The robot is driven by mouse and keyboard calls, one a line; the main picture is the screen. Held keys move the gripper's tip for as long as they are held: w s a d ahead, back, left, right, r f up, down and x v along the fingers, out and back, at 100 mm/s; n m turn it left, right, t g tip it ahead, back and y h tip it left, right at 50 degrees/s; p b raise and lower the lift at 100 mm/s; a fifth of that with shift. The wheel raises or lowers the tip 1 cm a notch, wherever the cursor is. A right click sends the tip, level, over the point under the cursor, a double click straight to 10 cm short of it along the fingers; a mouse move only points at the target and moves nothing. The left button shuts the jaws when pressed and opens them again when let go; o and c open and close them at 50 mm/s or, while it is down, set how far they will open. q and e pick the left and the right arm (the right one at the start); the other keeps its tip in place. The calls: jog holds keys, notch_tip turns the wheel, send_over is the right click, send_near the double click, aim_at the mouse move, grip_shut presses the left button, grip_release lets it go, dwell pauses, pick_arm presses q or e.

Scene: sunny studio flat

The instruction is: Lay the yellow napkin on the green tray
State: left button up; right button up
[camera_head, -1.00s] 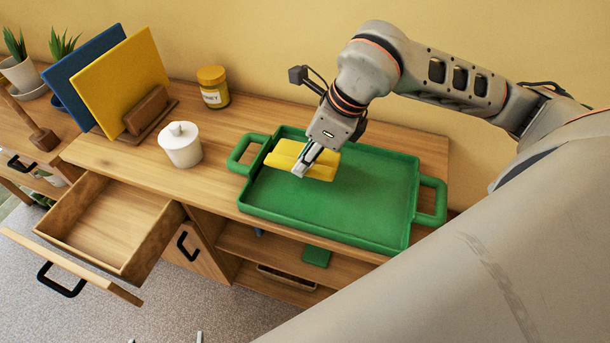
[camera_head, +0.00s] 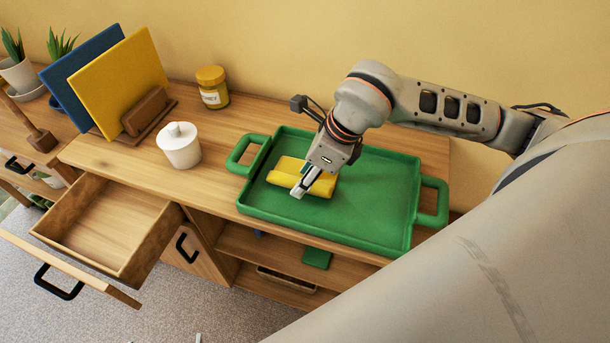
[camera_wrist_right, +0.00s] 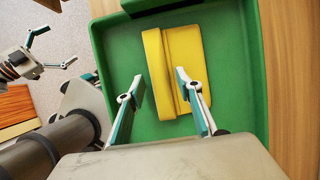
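The yellow napkin (camera_head: 287,171), a folded pad, lies flat inside the green tray (camera_head: 375,200), toward its left end. In the right wrist view the napkin (camera_wrist_right: 182,55) appears to rest on the floor of the tray (camera_wrist_right: 122,52). My right gripper (camera_head: 298,194) is low over the napkin. Its fingers (camera_wrist_right: 160,88) are spread apart, one beside the napkin's left edge and one in front of the napkin; exact contact is unclear. My left gripper (camera_wrist_right: 55,48) is open and empty, away from the sideboard in the right wrist view; only a tip shows in the head view.
The tray stands on the wooden sideboard (camera_head: 222,125). A white lidded pot (camera_head: 180,148), a honey jar (camera_head: 212,90) and a rack with yellow (camera_head: 120,80) and blue boards stand to the left. An open drawer (camera_head: 105,225) juts out at the front left.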

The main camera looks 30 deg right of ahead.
jog(key=shift+r, duration=0.15)
jog(key=v, duration=1.2)
jog(key=shift+p, duration=0.35)
jog(key=shift+s, duration=0.1)
